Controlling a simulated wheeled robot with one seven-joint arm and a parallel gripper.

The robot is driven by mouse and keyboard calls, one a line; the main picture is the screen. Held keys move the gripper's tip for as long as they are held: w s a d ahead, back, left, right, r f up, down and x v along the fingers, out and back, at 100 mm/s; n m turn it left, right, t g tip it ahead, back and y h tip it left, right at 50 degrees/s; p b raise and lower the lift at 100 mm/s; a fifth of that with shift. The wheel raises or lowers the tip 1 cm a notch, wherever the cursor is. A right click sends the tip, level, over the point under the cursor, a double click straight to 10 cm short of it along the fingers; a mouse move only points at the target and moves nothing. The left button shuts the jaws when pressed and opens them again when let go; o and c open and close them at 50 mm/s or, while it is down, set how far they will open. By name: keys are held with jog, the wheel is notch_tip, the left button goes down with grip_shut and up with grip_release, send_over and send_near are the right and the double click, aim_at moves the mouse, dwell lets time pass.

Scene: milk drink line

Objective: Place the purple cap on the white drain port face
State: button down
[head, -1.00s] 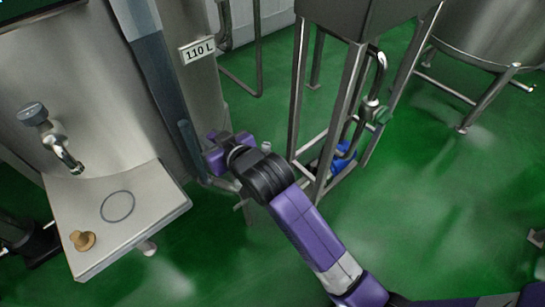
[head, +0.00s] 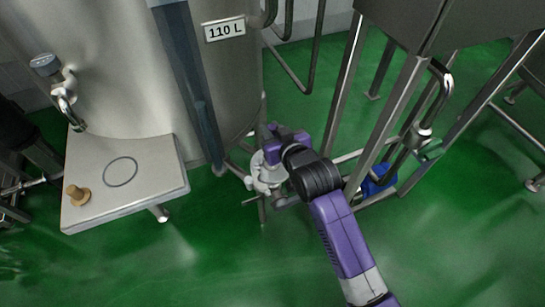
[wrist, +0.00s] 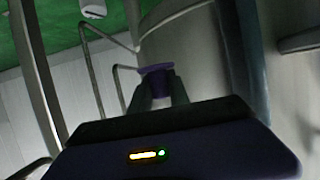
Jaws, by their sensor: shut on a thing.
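My gripper (wrist: 158,92) is shut on the purple cap (wrist: 157,69), whose wide rim shows beyond the fingertips in the wrist view. In the head view my gripper (head: 272,143) is low, beside the steel tank's lower right side; the cap cannot be told apart from my purple hand there. A whitish fitting (head: 262,172) shows just below and left of my gripper, partly hidden by it. I cannot tell whether this is the white drain port or whether the cap touches it. A small white cylinder (wrist: 92,8) shows at the wrist view's top edge.
A steel frame (head: 395,110) with pipes and a blue part (head: 378,180) stands close right of my arm. Green floor is open in front.

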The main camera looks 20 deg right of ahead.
notch_tip(320, 180, down, 12)
jog(key=shift+f+b, duration=0.1)
jog(key=shift+b, duration=0.8)
jog(key=shift+s+f+b, duration=0.1)
jog(key=shift+f+b, duration=0.4)
jog(key=shift+f, duration=0.15)
jog(key=c, duration=1.2)
grip_release()
jog(key=shift+f, duration=0.2)
jog(key=shift+c, duration=0.2)
jog(key=shift+s, duration=0.1)
jog(key=shift+r, duration=0.1)
jog(key=shift+s+r+p, duration=0.1)
jog(key=shift+r+p, duration=0.45)
jog(key=shift+p, duration=0.05)
jog(key=p+v, duration=0.1)
jog(key=v, duration=1)
jog(key=shift+s+r, duration=0.2)
jog(key=shift+r, duration=0.2)
